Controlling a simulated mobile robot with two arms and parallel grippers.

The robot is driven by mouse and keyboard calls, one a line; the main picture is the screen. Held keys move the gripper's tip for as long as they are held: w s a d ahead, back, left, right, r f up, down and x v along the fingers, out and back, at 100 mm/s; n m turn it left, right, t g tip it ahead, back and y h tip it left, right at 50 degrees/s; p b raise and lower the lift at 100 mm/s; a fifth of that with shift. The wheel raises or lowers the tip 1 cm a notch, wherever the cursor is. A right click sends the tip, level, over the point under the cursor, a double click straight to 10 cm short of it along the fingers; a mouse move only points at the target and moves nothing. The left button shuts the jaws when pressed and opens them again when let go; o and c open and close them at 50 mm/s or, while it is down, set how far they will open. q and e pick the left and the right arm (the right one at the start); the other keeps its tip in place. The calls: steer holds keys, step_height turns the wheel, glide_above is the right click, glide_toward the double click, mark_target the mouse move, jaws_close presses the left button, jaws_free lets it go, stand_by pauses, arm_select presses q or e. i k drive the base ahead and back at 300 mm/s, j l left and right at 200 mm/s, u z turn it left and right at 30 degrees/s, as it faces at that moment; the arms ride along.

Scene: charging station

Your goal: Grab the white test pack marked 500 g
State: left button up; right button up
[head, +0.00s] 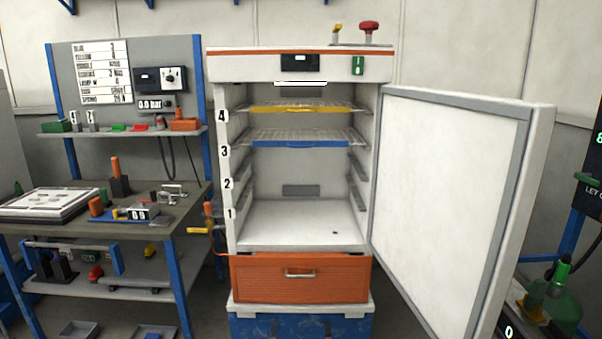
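I cannot make out a white test pack with a readable 500 g mark. A small pale block (140,212) with dark marks like digits sits on a blue base on the left workbench (190,205). Its marking is too small to read surely. Two small whitish pieces (74,116) stand on the shelf above the bench, also too small to read. The open white cabinet (300,225) has a bare floor apart from a tiny dark spot, and its wire racks look empty. Neither of my grippers shows in the head view.
The cabinet door (450,200) stands wide open to the right. Racks with a yellow front (290,110) and a blue front (300,144) sit at levels 4 and 3. An orange drawer (300,287) is shut below. A green bottle (560,305) is at the lower right.

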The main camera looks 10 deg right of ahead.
mark_target(73, 253)
steer(key=i+j+u, duration=0.4)
steer(key=i+j, duration=0.6)
steer(key=j, duration=0.45)
steer(key=i+j+u, duration=0.4)
steer(key=i+j, duration=0.75)
